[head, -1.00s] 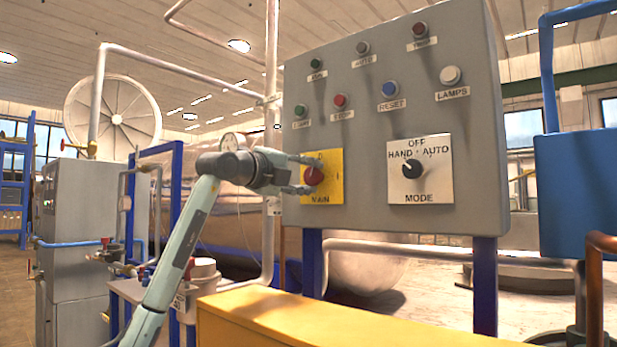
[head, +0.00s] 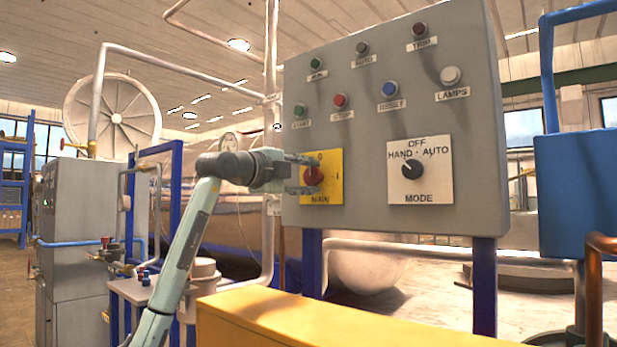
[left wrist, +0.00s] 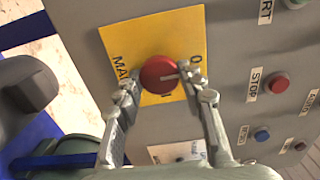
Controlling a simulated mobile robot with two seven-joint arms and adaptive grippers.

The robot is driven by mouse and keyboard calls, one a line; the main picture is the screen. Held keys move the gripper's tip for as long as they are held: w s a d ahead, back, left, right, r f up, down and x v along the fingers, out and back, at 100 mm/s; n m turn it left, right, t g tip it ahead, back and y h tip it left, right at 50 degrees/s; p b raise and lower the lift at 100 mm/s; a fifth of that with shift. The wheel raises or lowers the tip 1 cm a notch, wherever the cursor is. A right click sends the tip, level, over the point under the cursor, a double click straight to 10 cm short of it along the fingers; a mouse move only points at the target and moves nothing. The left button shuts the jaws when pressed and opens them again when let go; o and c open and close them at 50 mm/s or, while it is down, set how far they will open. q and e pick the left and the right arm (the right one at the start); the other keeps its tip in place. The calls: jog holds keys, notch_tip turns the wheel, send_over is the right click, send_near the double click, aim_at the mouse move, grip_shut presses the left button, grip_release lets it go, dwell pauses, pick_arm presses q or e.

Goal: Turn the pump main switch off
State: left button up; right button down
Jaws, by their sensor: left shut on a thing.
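The pump main switch is a red round knob (head: 314,176) on a yellow plate (head: 322,198) marked MAIN, low on the left of the grey panel. My left gripper (head: 308,174) reaches it from the left, with one finger above and one below the knob. In the left wrist view the gripper (left wrist: 165,95) has its fingers on either side of the red knob (left wrist: 156,72), shut on it. A pale mark on the knob points right there, toward the side with the 0. The exact finger contact is partly hidden. My right gripper is not in view.
The grey panel (head: 365,210) also carries a black MODE knob (head: 412,168), a red STOP button (head: 340,101), a blue RESET button (head: 390,89) and several other lamps or buttons. A yellow cabinet (head: 350,325) stands in front below. Pipes and a blue frame stand at left.

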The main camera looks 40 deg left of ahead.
pick_arm(q)
jog(key=o, duration=1.1)
jog(key=s, duration=0.8)
jog(key=s+a, duration=0.1)
jog(key=s, duration=0.3)
